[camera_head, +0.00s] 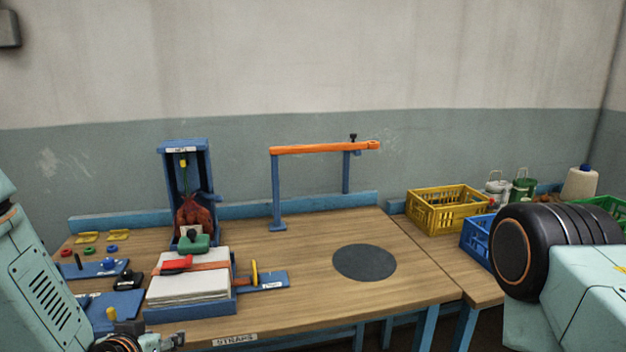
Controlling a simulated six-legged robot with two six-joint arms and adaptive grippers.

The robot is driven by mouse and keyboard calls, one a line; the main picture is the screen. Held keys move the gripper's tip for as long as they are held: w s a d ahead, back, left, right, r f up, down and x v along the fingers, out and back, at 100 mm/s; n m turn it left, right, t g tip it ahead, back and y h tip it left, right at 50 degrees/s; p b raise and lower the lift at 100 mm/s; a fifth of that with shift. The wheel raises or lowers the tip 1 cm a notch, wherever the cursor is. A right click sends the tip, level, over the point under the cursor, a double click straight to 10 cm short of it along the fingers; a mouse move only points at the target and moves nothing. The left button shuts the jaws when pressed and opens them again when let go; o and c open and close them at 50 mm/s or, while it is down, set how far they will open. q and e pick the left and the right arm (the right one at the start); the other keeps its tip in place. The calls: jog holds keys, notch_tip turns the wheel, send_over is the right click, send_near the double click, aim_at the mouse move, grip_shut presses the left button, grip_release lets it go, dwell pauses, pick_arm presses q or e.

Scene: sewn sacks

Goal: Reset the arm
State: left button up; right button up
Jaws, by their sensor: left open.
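My left gripper (166,342) shows only in part at the bottom left edge, low in front of the table (320,300). It is open, and I see nothing held in it. My left arm comes in at the left edge. My right arm, with a black ribbed joint (560,250), fills the lower right; its gripper is out of the picture.
A stack of white sacks (188,287) with an orange strap lies in a blue holder. Behind it stands a blue upright frame (183,150) with a reddish-brown bundle. An orange bar (320,149) spans blue posts. Right are yellow (446,212) and blue crates (475,240). A dark disc (364,262) lies on clear tabletop.

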pick_arm(q)
jog(key=s+d+f+g+b, duration=0.2)
jog(key=s+f+g+b, duration=0.2)
jog(key=s+f, duration=1)
jog(key=s+d+f+g+b, duration=0.2)
jog(key=s+f+g+b, duration=0.2)
jog(key=s+f, duration=0.9)
jog(key=s+g, duration=0.2)
jog(key=s, duration=0.3)
jog(key=shift+s+d+f+g+h, duration=0.15)
jog(key=shift+d+f+g+h, duration=0.15)
jog(key=shift+d+f+g, duration=0.1)
